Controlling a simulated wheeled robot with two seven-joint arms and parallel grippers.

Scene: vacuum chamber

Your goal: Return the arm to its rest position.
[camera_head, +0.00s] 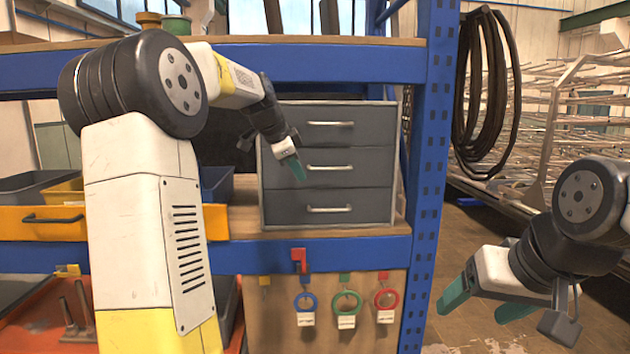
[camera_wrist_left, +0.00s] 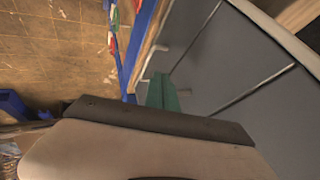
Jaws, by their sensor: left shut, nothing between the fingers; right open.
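My left gripper (camera_head: 293,168) has green fingers and is shut and empty. It hangs in front of the grey drawer cabinet (camera_head: 328,210), near the middle drawer's left side in the head view. In the left wrist view its closed green fingers (camera_wrist_left: 163,93) point along the cabinet's drawer fronts (camera_wrist_left: 235,75). I cannot tell whether they touch the cabinet. My left arm reaches up and across from the left. My right gripper (camera_head: 487,300) is open and empty at the lower right, with its green fingers apart, to the right of the blue shelf post.
The blue shelf post (camera_head: 428,150) stands right of the cabinet. Coloured key rings (camera_head: 346,303) hang below the shelf edge. A yellow drawer (camera_head: 38,222) and a blue bin (camera_head: 217,184) sit at left. A wire rack (camera_head: 560,120) stands at right. Floor is open below it.

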